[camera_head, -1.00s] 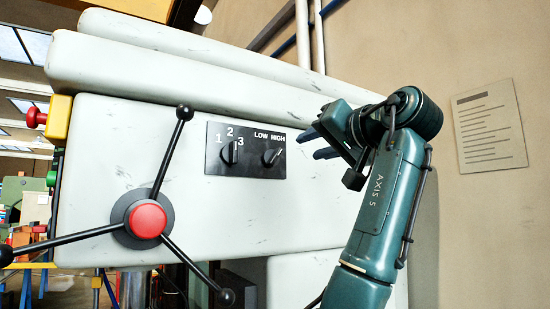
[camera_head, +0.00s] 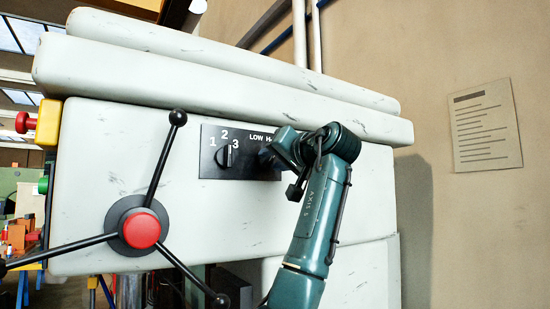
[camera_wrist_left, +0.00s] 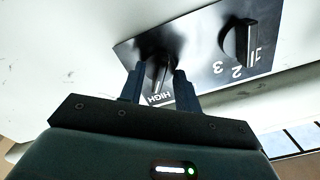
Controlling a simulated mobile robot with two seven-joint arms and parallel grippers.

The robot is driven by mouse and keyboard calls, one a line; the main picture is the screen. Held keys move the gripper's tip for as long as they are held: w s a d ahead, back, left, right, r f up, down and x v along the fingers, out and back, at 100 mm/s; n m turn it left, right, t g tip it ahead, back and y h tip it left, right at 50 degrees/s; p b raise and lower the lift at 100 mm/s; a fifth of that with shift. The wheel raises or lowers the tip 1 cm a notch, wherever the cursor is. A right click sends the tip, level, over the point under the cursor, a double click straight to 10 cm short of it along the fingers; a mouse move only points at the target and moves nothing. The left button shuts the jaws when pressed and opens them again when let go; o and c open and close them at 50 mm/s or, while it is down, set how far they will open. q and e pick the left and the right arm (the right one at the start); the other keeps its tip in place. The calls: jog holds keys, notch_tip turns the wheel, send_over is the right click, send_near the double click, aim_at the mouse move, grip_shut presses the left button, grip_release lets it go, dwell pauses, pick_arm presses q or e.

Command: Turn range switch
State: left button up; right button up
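The range switch is the black LOW/HIGH knob on the dark panel (camera_head: 212,168) of the pale machine. In the head view my left gripper (camera_head: 270,154) covers the knob and part of the HIGH label. In the left wrist view the knob (camera_wrist_left: 159,70) stands between the two fingers of my left gripper (camera_wrist_left: 160,82), which are apart, one on either side. A gap seems to show beside the knob; contact is unclear. My right gripper is not in view.
The 1-2-3 selector knob (camera_head: 226,155) is left of my gripper and also shows in the wrist view (camera_wrist_left: 240,42). A three-spoke handle with a red hub (camera_head: 142,229) is lower left. Red and yellow (camera_head: 48,122) parts sit on the machine's left edge.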

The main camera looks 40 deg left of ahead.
pick_arm(q)
grip_shut()
jog(key=shift+n, duration=0.3)
dwell(0.3)
jog(key=n, duration=1.3)
jog(key=shift+n, duration=0.3)
dwell(0.5)
grip_release()
jog(key=b+v, duration=0.3)
jog(key=v, duration=1)
jog(key=shift+d, duration=0.15)
